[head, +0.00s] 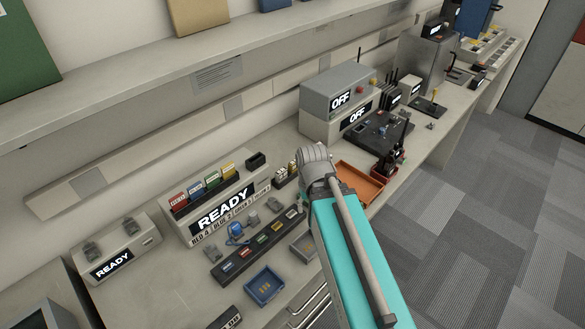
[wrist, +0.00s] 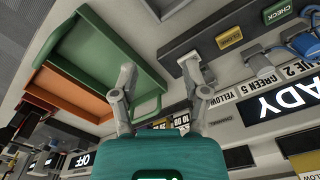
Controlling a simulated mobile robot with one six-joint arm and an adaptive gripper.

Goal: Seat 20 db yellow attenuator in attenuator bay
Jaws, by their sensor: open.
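My gripper (wrist: 157,66) is open, its two fingers apart with nothing held between them in the wrist view. Small labelled blocks, one reading 10 DB (wrist: 181,120), show beyond the gripper's base, partly hidden by it. A yellow-marked piece (wrist: 159,126) sits beside them; its label is too small to read. In the head view, a small dark rack of pale and yellowish pieces (head: 285,174) stands just left of my arm, which hides the gripper there. I cannot tell which piece is the 20 dB attenuator, nor which slot is the attenuator bay.
A READY station (head: 226,206) holds coloured cards at the back. A dark strip with coloured labels (head: 232,265) and a blue tray (head: 264,287) lie in front. An orange tray (head: 361,184) is right of my arm. A green tray (wrist: 78,52) fills the wrist view's left.

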